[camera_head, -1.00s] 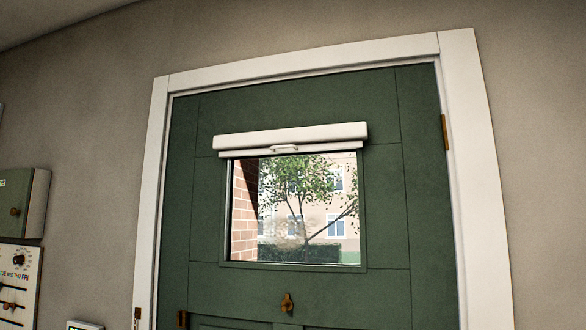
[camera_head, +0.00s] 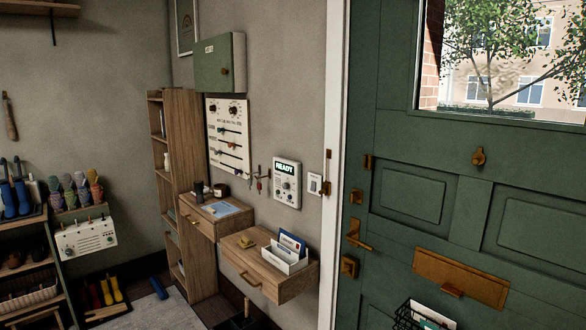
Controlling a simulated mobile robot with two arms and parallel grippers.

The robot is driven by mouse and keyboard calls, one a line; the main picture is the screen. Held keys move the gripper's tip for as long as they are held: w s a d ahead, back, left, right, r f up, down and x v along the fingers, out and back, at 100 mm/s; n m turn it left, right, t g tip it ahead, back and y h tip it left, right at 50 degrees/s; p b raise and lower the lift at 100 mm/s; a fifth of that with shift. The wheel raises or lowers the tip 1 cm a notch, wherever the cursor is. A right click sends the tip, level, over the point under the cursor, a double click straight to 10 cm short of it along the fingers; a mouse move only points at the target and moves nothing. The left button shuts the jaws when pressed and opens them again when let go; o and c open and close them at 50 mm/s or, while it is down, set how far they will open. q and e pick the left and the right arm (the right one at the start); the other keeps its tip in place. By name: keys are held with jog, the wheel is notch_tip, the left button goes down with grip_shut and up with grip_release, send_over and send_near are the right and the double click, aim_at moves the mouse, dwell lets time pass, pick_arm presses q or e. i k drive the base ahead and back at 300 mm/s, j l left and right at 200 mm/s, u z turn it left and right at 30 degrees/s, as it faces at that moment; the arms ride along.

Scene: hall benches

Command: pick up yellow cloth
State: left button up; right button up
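A small yellow item (camera_head: 246,242), which looks like a folded or crumpled cloth, lies on top of the right-hand wall-mounted wooden drawer unit (camera_head: 262,274). It is small in the picture, so its exact shape is hard to tell. It lies to the left of a white letter holder (camera_head: 285,257) with envelopes in it. Neither of my grippers is in view.
A second wooden drawer unit (camera_head: 205,222), with a blue-white sheet and small jars on it, is to the left. A tall narrow shelf (camera_head: 184,150) stands behind it. The green door (camera_head: 400,150) is at right, with a wire basket low down. Boots and racks are at left.

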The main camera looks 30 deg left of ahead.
aim_at(244, 243)
jog(key=u, duration=1.2)
